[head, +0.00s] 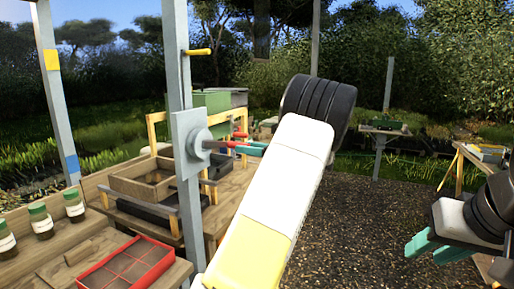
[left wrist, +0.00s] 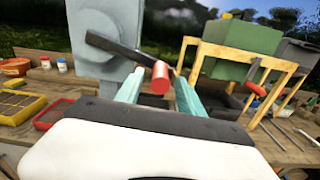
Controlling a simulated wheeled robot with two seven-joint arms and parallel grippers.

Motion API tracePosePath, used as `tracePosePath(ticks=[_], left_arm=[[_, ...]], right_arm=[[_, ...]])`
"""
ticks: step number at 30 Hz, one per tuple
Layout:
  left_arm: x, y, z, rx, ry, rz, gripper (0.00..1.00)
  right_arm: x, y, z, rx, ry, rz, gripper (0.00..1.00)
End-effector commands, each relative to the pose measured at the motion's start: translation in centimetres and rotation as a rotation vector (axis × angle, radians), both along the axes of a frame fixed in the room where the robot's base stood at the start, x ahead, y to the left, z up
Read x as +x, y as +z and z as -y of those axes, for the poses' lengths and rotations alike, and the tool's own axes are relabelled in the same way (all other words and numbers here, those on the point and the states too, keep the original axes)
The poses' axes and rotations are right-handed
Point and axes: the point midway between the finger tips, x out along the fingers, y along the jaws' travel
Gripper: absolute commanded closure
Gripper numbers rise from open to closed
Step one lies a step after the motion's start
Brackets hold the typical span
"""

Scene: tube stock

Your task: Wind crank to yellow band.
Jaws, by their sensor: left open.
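The crank is on a grey plate (head: 186,140) fixed to a grey post, with a round hub, a dark arm (left wrist: 113,47) and a red grip (left wrist: 160,76). My left gripper (left wrist: 159,95) is open, its teal fingers on either side of the red grip; I cannot tell whether they touch it. In the head view my left gripper (head: 250,149) is at the crank's outer end, partly hidden by my white forearm. A yellow band (head: 51,59) is high on the far left post, with a blue band (head: 71,163) lower down. My right gripper (head: 436,248) is open and empty at the right.
A yellow peg (head: 198,52) sticks out of the crank post above the plate. A wooden bench holds a red tray (head: 127,267), several jars and a wooden box (head: 146,181). A yellow frame (left wrist: 240,52) and green box (left wrist: 243,46) stand behind. Gravel floor is clear between my arms.

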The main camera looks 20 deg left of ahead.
Motion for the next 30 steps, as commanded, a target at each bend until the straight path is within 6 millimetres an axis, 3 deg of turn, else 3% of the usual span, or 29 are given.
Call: tracePosePath(ticks=[6,17,24,30], left_arm=[[0.2,0.0,-2.8,0.000,0.001,-0.001,0.55],[0.3,0.0,-3.5,0.000,-0.001,-0.002,0.55],[0.3,0.0,-3.5,0.000,-0.001,-0.002,1.00],[0.3,0.0,-3.4,0.000,-0.001,-0.002,1.00]], right_arm=[[0.0,0.0,0.0,0.000,0.000,0.000,0.64],[0.0,0.0,0.0,0.000,0.000,0.000,0.64],[0.0,0.0,0.0,0.000,0.000,0.000,0.64],[0.0,0.0,0.0,0.000,0.000,0.000,0.64]])
